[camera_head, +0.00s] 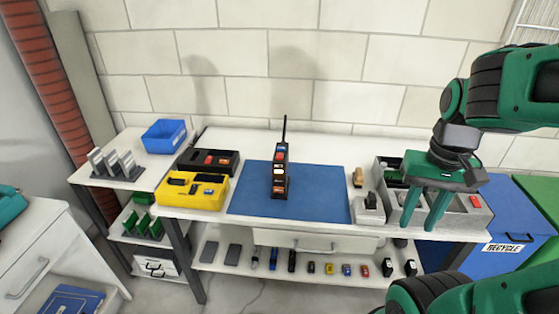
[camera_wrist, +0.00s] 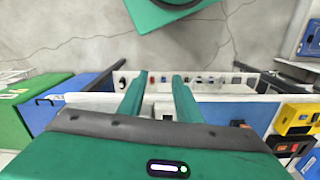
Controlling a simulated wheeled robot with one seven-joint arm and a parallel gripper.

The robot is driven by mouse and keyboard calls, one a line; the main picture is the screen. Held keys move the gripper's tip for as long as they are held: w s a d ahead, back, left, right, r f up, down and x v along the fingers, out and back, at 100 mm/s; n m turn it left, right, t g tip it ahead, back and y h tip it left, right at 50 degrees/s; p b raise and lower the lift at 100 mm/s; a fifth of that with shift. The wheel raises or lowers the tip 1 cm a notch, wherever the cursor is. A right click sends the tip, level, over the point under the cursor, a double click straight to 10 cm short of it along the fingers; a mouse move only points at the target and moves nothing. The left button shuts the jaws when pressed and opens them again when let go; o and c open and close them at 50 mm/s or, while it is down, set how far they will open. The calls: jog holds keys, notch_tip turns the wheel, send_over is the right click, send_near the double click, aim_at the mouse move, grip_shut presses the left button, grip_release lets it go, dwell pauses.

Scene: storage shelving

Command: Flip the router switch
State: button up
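The router (camera_head: 280,172), a dark upright device with a thin black antenna, stands on a blue mat (camera_head: 330,205) at the middle of the workbench. Small coloured and light details show on its front, but they are too small to tell which is the switch. My gripper (camera_head: 419,222) is to the right of the router, fingers pointing down, in front of the grey bins. Its two green fingers are apart with nothing between them. They also show apart in the wrist view (camera_wrist: 158,80). I cannot clearly make out the router in that view.
Grey bins (camera_head: 467,215) stand at the bench's right end. A yellow tray (camera_head: 170,198) and a black tray (camera_head: 223,170) stand left of the mat. A blue bin (camera_head: 164,136) is on the left side table. Several small items line the lower shelf (camera_head: 240,283). The mat around the router is clear.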

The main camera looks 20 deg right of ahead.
dwell(0.4)
jog(key=shift+c, duration=1.2)
jog(key=shift+s+r, duration=0.2)
jog(key=shift+s, duration=0.3)
jog(key=c, duration=0.5)
jog(key=shift+s+r, duration=0.15)
jog(key=shift+s, duration=0.1)
grip_shut()
jog(key=shift+w, duration=0.15)
